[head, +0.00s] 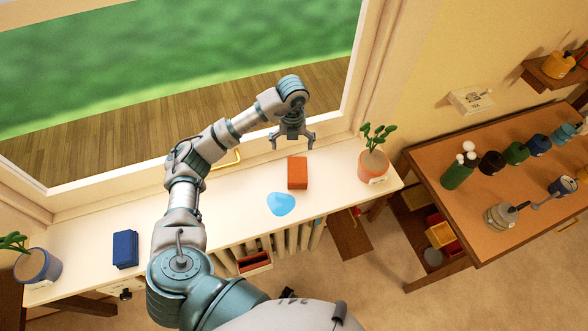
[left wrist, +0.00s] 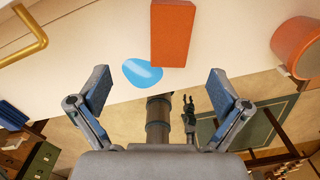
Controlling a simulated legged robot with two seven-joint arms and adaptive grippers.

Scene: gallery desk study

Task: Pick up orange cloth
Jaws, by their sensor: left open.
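The orange cloth (head: 297,173) is a folded, block-like bundle on the white windowsill. It also shows at the top middle of the left wrist view (left wrist: 173,32).
A light-blue puddle-like patch (head: 281,204) lies on the sill near the cloth. A potted plant (head: 373,165) stands to its right. A folded blue cloth (head: 125,249) and another plant (head: 37,264) are at left. A yellow handle (head: 228,161) is on the window. A brown desk (head: 480,215) stands right.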

